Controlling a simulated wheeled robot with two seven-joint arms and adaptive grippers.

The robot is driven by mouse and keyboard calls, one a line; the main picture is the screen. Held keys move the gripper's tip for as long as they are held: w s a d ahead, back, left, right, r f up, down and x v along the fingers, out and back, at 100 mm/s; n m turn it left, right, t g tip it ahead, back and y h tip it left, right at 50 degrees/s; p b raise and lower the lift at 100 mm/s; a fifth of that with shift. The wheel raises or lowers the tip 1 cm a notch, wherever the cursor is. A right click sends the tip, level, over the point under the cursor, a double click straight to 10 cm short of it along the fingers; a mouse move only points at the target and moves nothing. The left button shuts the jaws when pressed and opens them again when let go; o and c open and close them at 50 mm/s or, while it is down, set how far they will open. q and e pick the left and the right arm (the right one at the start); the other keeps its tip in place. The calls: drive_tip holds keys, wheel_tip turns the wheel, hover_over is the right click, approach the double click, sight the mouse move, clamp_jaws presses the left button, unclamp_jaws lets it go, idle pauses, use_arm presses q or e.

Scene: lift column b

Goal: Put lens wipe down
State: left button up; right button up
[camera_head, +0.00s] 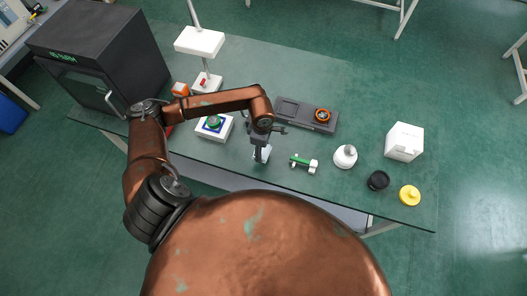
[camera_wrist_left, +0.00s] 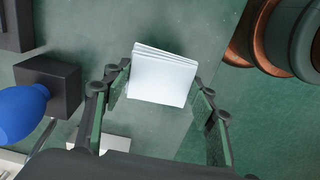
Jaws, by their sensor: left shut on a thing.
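The lens wipe, a flat white stack of thin sheets, shows between the finger pads of my left gripper (camera_head: 260,147). It is seen clearly in the left wrist view (camera_wrist_left: 163,78), and in the head view only a small pale part (camera_head: 262,156) shows below the fingers. My left gripper is shut on it, near the front edge of the green table (camera_head: 340,192). From these views I cannot tell whether the wipe touches the tabletop. My right gripper is not in view.
A grey tray (camera_head: 290,112) with an orange-ringed part lies behind. A green-and-white tool (camera_head: 303,162), white bottle (camera_head: 345,156), black ring (camera_head: 377,180), yellow lid (camera_head: 410,195) and white box (camera_head: 404,141) stand right. A white device (camera_head: 227,131) stands left. A blue object (camera_wrist_left: 20,112) shows in the wrist view.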

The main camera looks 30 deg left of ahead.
sight(263, 152)
use_arm(q)
drive_tip(key=shift+w+a+f, duration=0.1)
drive_tip(key=shift+w+f, duration=0.5)
drive_tip(key=shift+f, duration=0.15)
drive_tip(key=shift+w+f, duration=0.1)
drive_tip(key=shift+f, duration=1.5)
drive_tip(key=shift+f, duration=0.15)
drive_tip(key=o, duration=0.8)
drive_tip(key=shift+c, duration=0.2)
wheel_tip(263, 152, up, 12)
drive_tip(key=shift+r, duration=0.15)
